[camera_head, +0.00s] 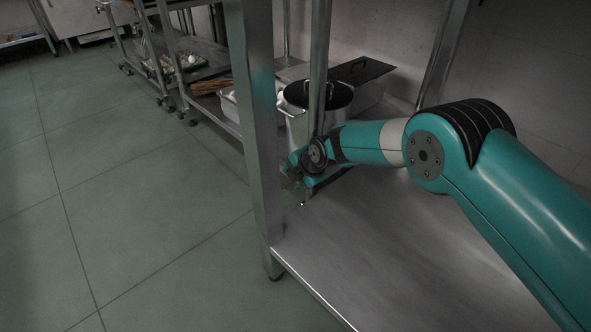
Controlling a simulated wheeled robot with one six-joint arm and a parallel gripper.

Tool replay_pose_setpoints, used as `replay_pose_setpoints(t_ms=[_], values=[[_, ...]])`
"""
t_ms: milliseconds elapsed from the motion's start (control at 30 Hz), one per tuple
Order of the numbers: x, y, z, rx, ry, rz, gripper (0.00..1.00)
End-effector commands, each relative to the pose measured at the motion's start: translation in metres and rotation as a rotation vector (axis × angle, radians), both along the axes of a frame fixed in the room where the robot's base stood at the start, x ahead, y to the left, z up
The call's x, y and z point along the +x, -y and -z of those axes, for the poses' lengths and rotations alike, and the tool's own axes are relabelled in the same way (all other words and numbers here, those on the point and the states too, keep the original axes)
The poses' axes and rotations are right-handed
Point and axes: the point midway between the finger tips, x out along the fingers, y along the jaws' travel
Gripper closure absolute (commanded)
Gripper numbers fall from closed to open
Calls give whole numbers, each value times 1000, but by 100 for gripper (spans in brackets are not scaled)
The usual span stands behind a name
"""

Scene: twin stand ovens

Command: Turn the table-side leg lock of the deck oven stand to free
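My gripper (299,186) is at the end of my teal arm, just right of and partly behind a square steel leg (258,130) in the picture. It hangs above the lower steel shelf (385,265). Its fingers are small, dark and partly hidden, so I cannot tell whether they are open or shut, or whether they touch anything. Behind it, a thinner steel post (320,60) rises. I cannot make out a leg lock, and I cannot tell which leg belongs to the deck oven stand.
A steel pot with a dark lid (318,95) stands behind my gripper, beside a dark flat-topped box (360,70). A white container (229,107) sits left of it. Wheeled steel racks (170,75) stand further back. The green tiled floor (130,220) at left is clear.

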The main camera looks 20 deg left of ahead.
Motion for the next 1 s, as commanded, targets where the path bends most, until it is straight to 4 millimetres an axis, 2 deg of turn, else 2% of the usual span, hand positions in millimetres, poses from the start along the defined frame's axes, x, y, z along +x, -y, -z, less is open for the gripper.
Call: replay_pose_setpoints(t_ms=[33, 500, 1000], values=[[-3, -4, 1, -28, -19, -10, 77], [-6, -1, 5, -265, -158, -12, 77], [-8, 0, 4, -310, -185, -15, 77]])
